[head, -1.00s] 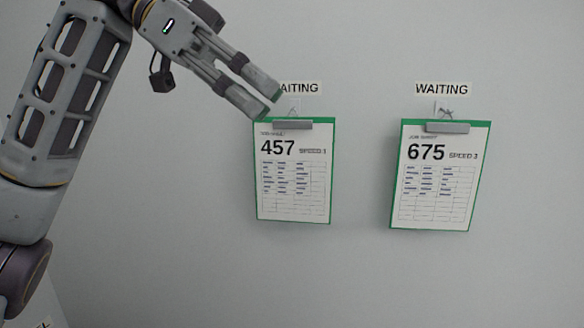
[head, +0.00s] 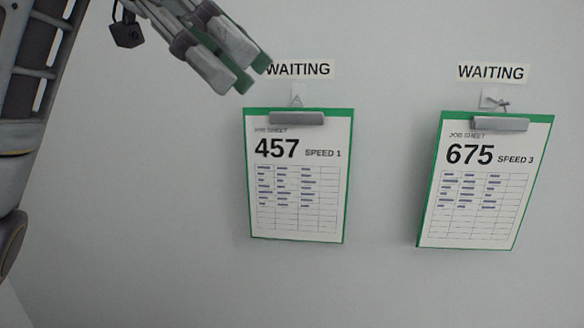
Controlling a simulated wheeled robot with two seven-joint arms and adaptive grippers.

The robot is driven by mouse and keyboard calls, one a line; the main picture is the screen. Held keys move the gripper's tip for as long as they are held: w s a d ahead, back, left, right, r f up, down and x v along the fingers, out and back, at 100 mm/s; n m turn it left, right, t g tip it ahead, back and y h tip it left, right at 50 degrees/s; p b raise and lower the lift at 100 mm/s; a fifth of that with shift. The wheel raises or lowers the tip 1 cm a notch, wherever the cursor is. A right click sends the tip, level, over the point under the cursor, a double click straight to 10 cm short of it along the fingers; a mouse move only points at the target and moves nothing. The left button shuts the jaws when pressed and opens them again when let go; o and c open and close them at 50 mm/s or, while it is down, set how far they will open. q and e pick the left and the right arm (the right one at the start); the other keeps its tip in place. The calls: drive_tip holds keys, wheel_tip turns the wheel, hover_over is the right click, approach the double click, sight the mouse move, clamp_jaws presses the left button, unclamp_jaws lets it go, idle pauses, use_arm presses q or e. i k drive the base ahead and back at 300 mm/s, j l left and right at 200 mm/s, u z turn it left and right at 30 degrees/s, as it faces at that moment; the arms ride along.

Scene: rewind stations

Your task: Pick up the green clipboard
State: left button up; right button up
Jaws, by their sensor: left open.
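Two green clipboards hang on the wall. The left green clipboard (head: 297,225) carries a job sheet reading 457, SPEED 1, with a grey clip at its top. The right green clipboard (head: 470,232) carries a sheet reading 675, SPEED 3, and hangs slightly tilted. My left gripper (head: 252,78) comes in from the upper left, open and empty. In the picture its fingertips are just above the top left corner of the 457 clipboard, apart from it. My right gripper is not in view.
A WAITING label (head: 300,69) is above the left clipboard, and another WAITING label (head: 491,72) is above the right one. Each clipboard hangs from a small wall hook; the right hook (head: 494,98) is clearer. The wall between and below the clipboards is bare.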

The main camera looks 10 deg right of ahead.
sight(298, 159)
drive_tip(key=i, duration=0.85)
